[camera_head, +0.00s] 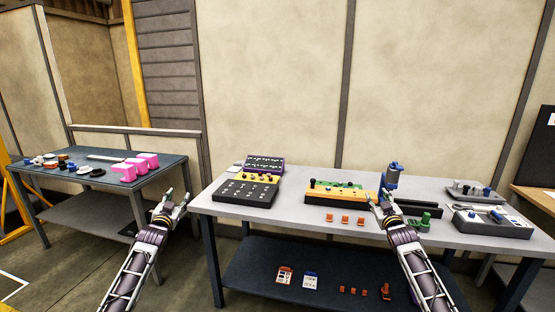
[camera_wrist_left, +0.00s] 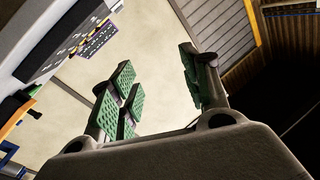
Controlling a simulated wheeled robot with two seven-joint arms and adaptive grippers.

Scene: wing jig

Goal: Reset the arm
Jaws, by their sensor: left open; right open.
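My left gripper (camera_head: 174,202) is open and empty. It hangs in the gap between the left table and the main table, left of the main table's edge. Its open fingers with green pads (camera_wrist_left: 160,92) show in the left wrist view, with nothing between them. My right gripper (camera_head: 382,202) is open, over the front part of the main table. It is close in the picture to the orange block with a green top (camera_head: 340,191) and the blue tool (camera_head: 393,174). Whether it touches either cannot be told.
The main table (camera_head: 300,211) also holds a dark panel (camera_head: 246,191), orange pieces (camera_head: 345,220), a green part (camera_head: 425,222) and a grey fixture (camera_head: 490,226). Its lower shelf (camera_head: 255,270) holds cards and small orange parts. The left table (camera_head: 110,182) carries pink blocks (camera_head: 137,167).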

